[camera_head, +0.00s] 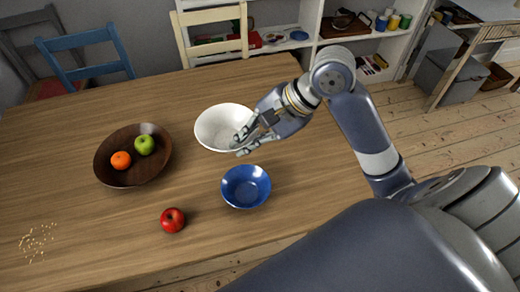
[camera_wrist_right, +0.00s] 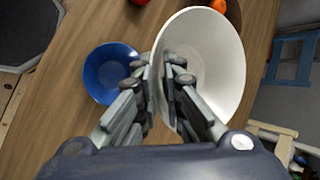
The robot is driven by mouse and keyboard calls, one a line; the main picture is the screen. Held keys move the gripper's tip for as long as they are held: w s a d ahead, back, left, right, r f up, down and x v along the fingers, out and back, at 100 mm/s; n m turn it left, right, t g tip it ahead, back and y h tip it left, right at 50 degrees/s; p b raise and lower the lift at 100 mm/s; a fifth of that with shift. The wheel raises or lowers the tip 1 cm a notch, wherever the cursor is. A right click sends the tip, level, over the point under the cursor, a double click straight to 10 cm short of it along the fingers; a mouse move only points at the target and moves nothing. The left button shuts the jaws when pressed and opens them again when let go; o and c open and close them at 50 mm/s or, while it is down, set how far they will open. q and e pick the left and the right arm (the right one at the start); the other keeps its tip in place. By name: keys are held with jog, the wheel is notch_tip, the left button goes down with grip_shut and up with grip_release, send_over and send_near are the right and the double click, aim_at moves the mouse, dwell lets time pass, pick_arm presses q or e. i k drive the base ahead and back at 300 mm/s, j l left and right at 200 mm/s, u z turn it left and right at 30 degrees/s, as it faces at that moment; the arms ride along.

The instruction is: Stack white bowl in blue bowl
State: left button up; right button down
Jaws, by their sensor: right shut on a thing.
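A white bowl (camera_head: 213,127) is at the middle of the table in the head view, behind the blue bowl. My right gripper (camera_head: 243,142) is shut on its right rim. In the right wrist view, the fingers (camera_wrist_right: 165,85) pinch the near rim of the white bowl (camera_wrist_right: 212,60), which looks tilted. I cannot tell whether its base touches the table. The blue bowl (camera_head: 245,187) sits empty and upright on the table, nearer to me. It also shows left of the fingers in the wrist view (camera_wrist_right: 98,75). My left gripper is not in view.
A brown wooden bowl (camera_head: 112,174) holding an orange (camera_head: 121,160) and a green apple (camera_head: 144,145) stands to the left. A red apple (camera_head: 172,219) lies left of the blue bowl. Crumbs (camera_head: 38,240) lie at far left. Chairs (camera_head: 90,42) stand behind the table.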

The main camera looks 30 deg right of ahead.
aim_at(246, 193)
jog(key=j+z, duration=0.1)
jog(key=z, duration=1.3)
jog(key=k+j+z, duration=0.1)
jog(key=k+j, duration=0.15)
jog(key=j, duration=0.15)
jog(key=k+j+z, duration=0.1)
jog(key=k+j, duration=0.15)
jog(key=j, duration=0.15)
jog(key=k+j+z, duration=0.1)
jog(key=k+j, duration=0.15)
jog(key=j, duration=0.15)
